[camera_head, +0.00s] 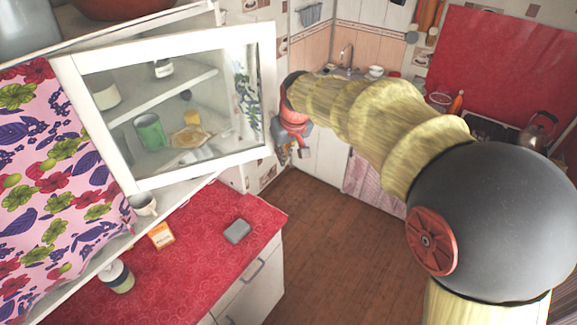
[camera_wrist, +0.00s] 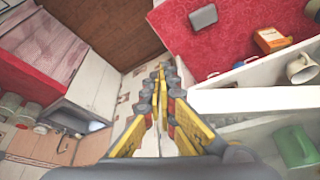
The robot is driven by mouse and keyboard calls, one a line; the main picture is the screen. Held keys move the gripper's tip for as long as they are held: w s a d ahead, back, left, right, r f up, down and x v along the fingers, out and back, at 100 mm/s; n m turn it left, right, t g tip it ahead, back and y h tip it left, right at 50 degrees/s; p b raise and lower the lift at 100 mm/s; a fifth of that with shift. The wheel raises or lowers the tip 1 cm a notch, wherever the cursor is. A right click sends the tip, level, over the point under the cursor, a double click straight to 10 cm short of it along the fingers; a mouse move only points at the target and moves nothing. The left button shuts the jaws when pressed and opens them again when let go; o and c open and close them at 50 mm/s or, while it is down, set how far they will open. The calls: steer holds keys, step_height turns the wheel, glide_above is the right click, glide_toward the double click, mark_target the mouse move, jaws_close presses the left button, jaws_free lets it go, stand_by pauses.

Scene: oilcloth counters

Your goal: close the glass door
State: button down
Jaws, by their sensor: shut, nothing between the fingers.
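The glass door (camera_head: 64,75) has a white frame and stands swung open from the white wall cabinet, its free edge toward the right in the head view. Shelves with a green mug (camera_head: 149,131) and other dishes show through its pane. In the wrist view, a white bar that looks like the door frame (camera_wrist: 250,98) lies right of my fingers. My gripper (camera_head: 283,157) is beside the door's free edge in the head view, partly hidden by my wrist. Its fingers (camera_wrist: 162,72) are shut and empty; whether they touch the frame I cannot tell.
Below is a red counter (camera_head: 205,207) with a grey block (camera_head: 237,231), an orange-and-white box (camera_head: 162,236) and a jar (camera_head: 116,277). A cup (camera_head: 143,204) stands on the low shelf. Floral cloth (camera_head: 55,175) hangs at left. The wooden floor (camera_head: 320,235) is clear.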

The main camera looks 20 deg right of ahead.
steer(key=w+a+n+y+p, duration=0.1)
steer(key=w+a+n+p, duration=0.1)
steer(key=w, duration=0.7)
steer(key=w+a+n+p, duration=0.2)
steer(key=w+n, duration=0.1)
steer(key=w, duration=0.6)
steer(key=shift+w+a+g+y+p, duration=0.15)
steer(key=shift+w+g+y+p, duration=0.15)
steer(key=shift+y, duration=0.1)
